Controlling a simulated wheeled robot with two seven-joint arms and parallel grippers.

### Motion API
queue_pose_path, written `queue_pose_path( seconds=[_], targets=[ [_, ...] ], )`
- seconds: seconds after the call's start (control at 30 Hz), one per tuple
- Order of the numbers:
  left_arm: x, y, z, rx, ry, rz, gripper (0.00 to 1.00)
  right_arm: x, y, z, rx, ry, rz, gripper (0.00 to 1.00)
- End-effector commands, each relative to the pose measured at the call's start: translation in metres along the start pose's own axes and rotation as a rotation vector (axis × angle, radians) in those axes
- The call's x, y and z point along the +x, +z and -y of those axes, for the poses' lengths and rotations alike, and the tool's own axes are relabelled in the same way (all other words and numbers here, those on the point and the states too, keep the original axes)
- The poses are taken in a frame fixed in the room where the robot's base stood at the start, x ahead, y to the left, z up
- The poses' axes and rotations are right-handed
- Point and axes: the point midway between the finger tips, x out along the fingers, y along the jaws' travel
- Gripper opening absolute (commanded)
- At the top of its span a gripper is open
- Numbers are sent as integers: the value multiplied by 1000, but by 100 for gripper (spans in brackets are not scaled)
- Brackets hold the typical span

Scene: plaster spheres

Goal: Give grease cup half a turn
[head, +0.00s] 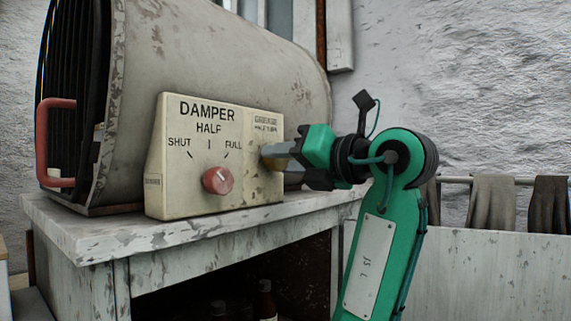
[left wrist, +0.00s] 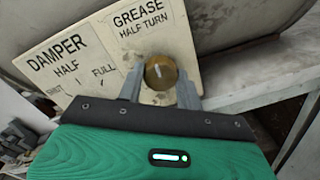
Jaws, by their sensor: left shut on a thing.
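The grease cup is a round brass knob on the right part of a cream panel (head: 165,200), under the label GREASE HALF TURN. In the left wrist view the cup (left wrist: 160,73) shows a pale mark on its face, nearly upright in the picture. My left gripper (left wrist: 160,88) is shut on the cup, one grey finger on each side. In the head view the gripper (head: 277,156) reaches the panel from the right and hides most of the cup. My right gripper is in neither view.
A red damper knob (head: 218,180) sits left of the cup, among the marks SHUT, HALF and FULL. The panel stands on a worn white bench (head: 110,237) before a large rounded housing (head: 200,60) with a red handle (head: 55,143). Cloths (head: 490,200) hang at the right.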

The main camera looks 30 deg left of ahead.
Motion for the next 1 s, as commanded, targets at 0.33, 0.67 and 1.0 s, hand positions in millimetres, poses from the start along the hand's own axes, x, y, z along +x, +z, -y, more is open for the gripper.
queue_pose_path(
  seconds=[0.33,0.67,1.0],
  targets=[
    [0,-3,2,260,-7,-8,13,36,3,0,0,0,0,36],
    [0,-1,1,575,-12,-21,13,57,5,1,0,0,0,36],
    [0,0,1,899,-18,-34,13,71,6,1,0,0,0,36]
  ],
)
